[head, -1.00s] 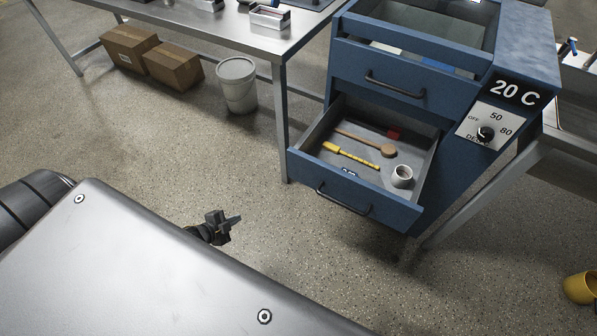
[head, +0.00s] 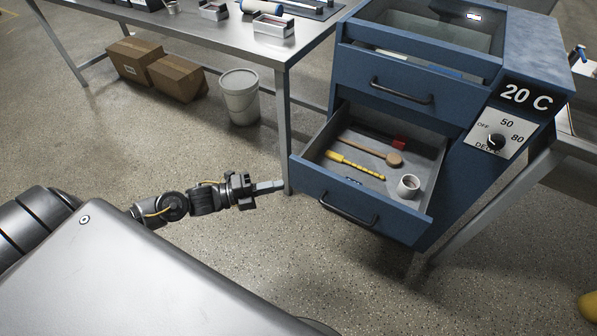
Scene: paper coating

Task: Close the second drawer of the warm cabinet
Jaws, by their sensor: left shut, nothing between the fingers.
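The warm cabinet (head: 462,150) is blue, with a "20 C" label and a dial on its right side. Its second drawer (head: 398,224) is pulled out towards me, with a dark bar handle (head: 348,209) on its front. Inside lie a yellow-handled tool (head: 354,165), a wooden-handled brush (head: 372,152), a red item (head: 399,143) and a white cup (head: 408,186). My right gripper is not in view.
A metal table (head: 190,33) with trays on it stands at the back left, its leg close behind my left gripper. A white bucket (head: 240,98) and cardboard boxes (head: 178,78) are under it. The floor before the drawer is clear.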

